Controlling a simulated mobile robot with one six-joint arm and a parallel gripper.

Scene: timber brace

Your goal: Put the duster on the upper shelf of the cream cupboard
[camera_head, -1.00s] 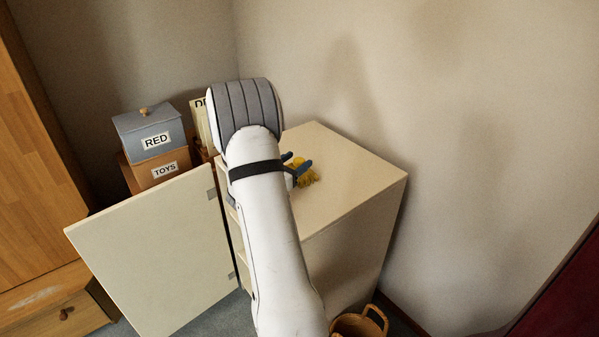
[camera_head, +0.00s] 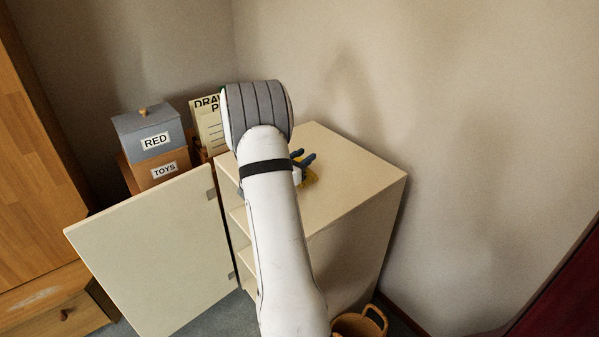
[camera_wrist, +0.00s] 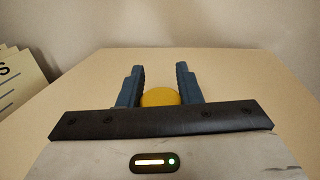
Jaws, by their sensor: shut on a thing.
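The cream cupboard (camera_head: 350,185) stands against the wall with its door (camera_head: 150,255) swung open to the left. The edges of its inner shelves (camera_head: 240,222) show in the opening beside my arm; the rest of the interior is hidden. My gripper (camera_head: 303,160) is over the cupboard's top, partly hidden behind my arm. The yellow duster (camera_head: 313,178) shows just beside the blue fingers. In the wrist view my gripper (camera_wrist: 160,85) is shut on the yellow duster (camera_wrist: 159,97), with the cupboard top (camera_wrist: 235,85) around it. I cannot tell whether the duster touches the top.
A wicker basket (camera_head: 358,324) stands at the cupboard's foot. The right part of the cupboard top is clear.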

